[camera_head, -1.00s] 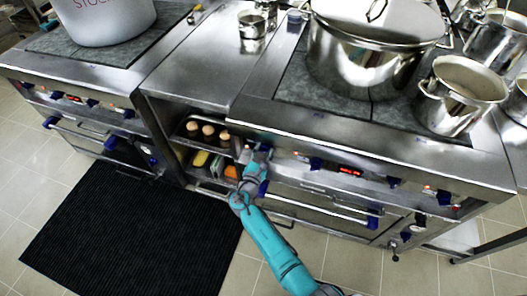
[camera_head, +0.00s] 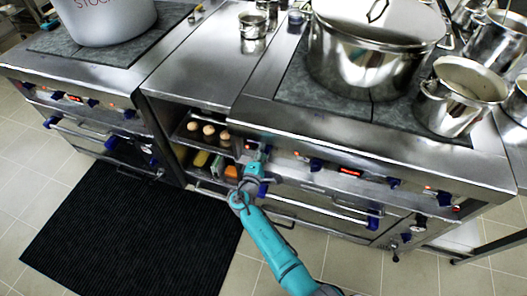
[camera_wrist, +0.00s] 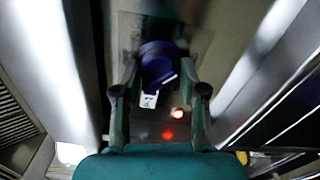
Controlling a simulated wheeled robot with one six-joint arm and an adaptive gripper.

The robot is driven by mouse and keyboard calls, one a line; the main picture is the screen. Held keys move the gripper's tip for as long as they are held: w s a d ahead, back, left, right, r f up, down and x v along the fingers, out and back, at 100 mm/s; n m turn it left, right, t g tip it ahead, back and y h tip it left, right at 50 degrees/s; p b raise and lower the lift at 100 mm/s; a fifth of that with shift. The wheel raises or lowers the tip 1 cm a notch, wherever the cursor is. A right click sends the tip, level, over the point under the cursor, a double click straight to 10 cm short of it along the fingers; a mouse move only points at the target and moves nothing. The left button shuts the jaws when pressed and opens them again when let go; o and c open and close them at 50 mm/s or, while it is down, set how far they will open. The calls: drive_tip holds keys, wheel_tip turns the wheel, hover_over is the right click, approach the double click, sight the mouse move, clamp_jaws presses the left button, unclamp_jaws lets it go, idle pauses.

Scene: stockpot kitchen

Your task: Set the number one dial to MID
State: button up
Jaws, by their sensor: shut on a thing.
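The dial in my gripper (camera_wrist: 160,78) is a dark blue knob (camera_wrist: 158,62) on the stove's steel front panel, in the wrist view. The two fingers stand on either side of it and are shut on it. A white label with dark marks (camera_wrist: 149,100) sits just below the knob; I cannot read it. A white light and a red light glow below the knob. In the head view my gripper (camera_head: 254,152) is at the left end of the right stove's front panel (camera_head: 333,158) and hides the knob there.
More blue knobs (camera_head: 316,165) and a red display (camera_head: 350,171) line the panel to the right. Below run oven handles with blue ends (camera_head: 374,221). An open shelf with eggs (camera_head: 208,130) is at the left. A large lidded pot (camera_head: 365,60) stands on top.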

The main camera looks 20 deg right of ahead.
drive_tip(key=m, duration=0.6)
drive_tip(key=shift+m, duration=0.3)
idle(0.4)
drive_tip(key=o, duration=1.1)
drive_tip(key=shift+o, duration=0.2)
drive_tip(key=shift+s, duration=0.1)
drive_tip(key=v, duration=1.2)
